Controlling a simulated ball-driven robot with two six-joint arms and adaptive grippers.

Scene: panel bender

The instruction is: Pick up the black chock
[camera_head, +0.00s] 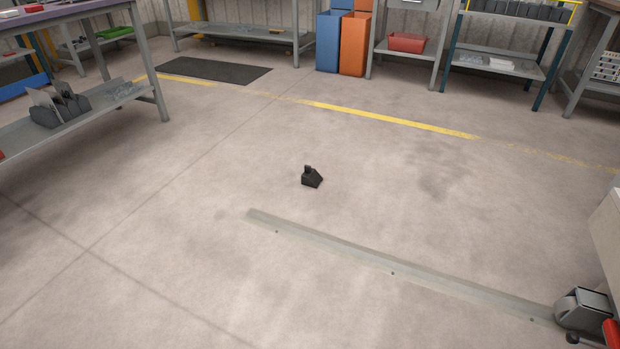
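The black chock (312,178) stands alone on the bare concrete floor near the middle of the head view. It is a small dark wedge with a sloped side on the right and a short raised part on top. Nothing touches it apart from the floor. Neither of my grippers shows in this view.
A flat grey floor strip (390,262) runs from below the chock to a caster (583,310) at the lower right. A workbench (150,85) stands at the left, a dark mat (213,70) and shelves behind. The floor around the chock is clear.

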